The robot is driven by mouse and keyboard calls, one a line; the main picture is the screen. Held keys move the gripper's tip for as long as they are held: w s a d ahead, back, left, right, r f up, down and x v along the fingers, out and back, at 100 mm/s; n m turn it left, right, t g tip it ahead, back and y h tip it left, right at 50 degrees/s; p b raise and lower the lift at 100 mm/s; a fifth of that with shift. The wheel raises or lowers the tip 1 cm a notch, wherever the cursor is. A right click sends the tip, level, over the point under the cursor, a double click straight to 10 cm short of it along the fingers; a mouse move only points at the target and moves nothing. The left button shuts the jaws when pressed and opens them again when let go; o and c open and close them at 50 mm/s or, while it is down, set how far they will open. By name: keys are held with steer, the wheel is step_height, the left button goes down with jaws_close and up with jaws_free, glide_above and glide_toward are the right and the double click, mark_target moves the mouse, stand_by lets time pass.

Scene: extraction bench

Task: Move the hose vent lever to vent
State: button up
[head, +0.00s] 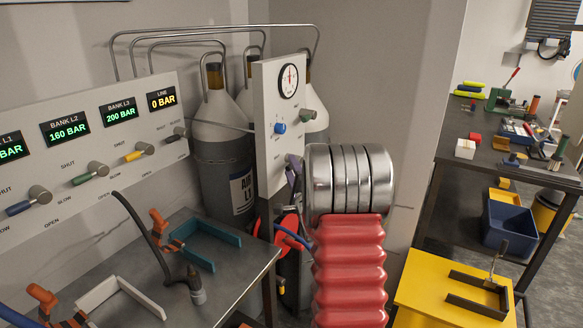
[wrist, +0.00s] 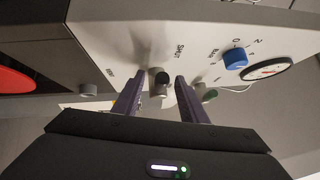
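A white panel (head: 268,168) with a gauge (head: 288,81) stands in the middle of the head view. It also fills the top of the wrist view (wrist: 120,35). In the wrist view a grey lever hub with a dark end (wrist: 160,84), likely the hose vent lever, sits near the word SHUT. Another word to its left is too small to read surely. My gripper (wrist: 159,84) is open, with its purple fingers on either side of this lever and small gaps visible; contact cannot be told. In the head view my arm hides the lever and most of my gripper.
A blue knob (wrist: 235,58) and a green-handled lever (wrist: 209,95) lie right of my fingers in the wrist view. Gas cylinders (head: 222,130) stand behind the panel. A steel bench (head: 228,268) with clamps and a hose is at left; a yellow cabinet (head: 430,290) is at right.

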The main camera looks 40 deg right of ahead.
steer(key=shift+x, duration=0.8)
jaws_close()
